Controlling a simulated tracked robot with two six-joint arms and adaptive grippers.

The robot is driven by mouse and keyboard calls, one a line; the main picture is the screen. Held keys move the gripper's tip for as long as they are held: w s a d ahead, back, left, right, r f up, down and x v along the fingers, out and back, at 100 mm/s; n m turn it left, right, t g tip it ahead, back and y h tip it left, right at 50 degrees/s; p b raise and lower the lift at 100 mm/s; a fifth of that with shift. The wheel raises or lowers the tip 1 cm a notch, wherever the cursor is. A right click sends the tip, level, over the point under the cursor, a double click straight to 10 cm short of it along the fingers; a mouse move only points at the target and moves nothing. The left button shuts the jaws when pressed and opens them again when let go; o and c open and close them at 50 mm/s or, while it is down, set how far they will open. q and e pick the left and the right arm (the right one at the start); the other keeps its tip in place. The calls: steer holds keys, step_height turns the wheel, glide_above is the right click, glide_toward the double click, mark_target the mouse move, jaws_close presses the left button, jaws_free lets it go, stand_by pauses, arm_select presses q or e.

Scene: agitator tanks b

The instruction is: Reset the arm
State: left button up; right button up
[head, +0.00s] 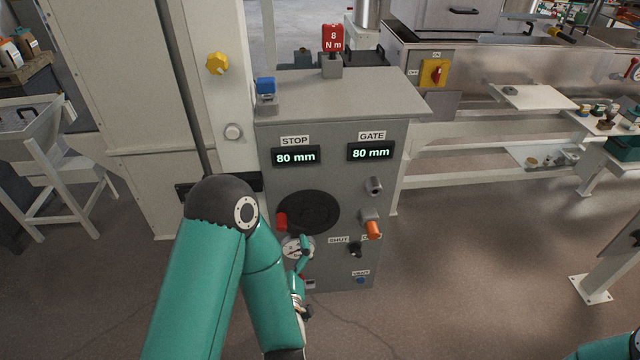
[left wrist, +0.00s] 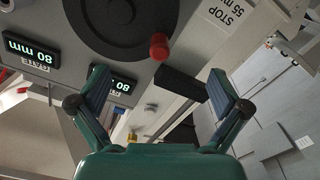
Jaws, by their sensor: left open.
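My left arm comes in from the lower left in the head view and bends down in front of a grey control cabinet (head: 340,190). My left gripper (left wrist: 160,82) is open, with nothing between its fingers in the left wrist view. In the head view it is small and partly hidden by my forearm, low at the cabinet front. A dark round wheel (head: 308,212) with a red knob (head: 281,221) is on the cabinet front. The knob also shows in the left wrist view (left wrist: 158,46), beyond the fingertips. My right gripper is not in view.
The STOP display (head: 296,157) and GATE display (head: 371,152) both read 80 mm. An orange-tipped handle (head: 373,229) sticks out right of the wheel. A red "8 N m" block (head: 333,38) stands on top. Open floor (head: 470,270) lies to the right.

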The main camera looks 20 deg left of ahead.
arm_select(q)
steer(key=s+d+f+m+g+h, duration=0.1)
steer(key=d+f+g+h, duration=0.15)
steer(key=f, duration=0.65)
steer(key=s+d+f+m+g+h, duration=0.15)
steer(key=f+g+h, duration=0.25)
steer(key=f, duration=0.4)
steer(key=s+d+f+m+g+h, duration=0.2)
steer(key=s+d+f+m+g, duration=0.1)
steer(key=s, duration=0.4)
steer(key=s+d+f+m+g+h, duration=0.3)
steer(key=s+d+g, duration=0.2)
steer(key=s, duration=0.3)
steer(key=shift+d+f+g+h, duration=0.35)
steer(key=shift+g, duration=0.1)
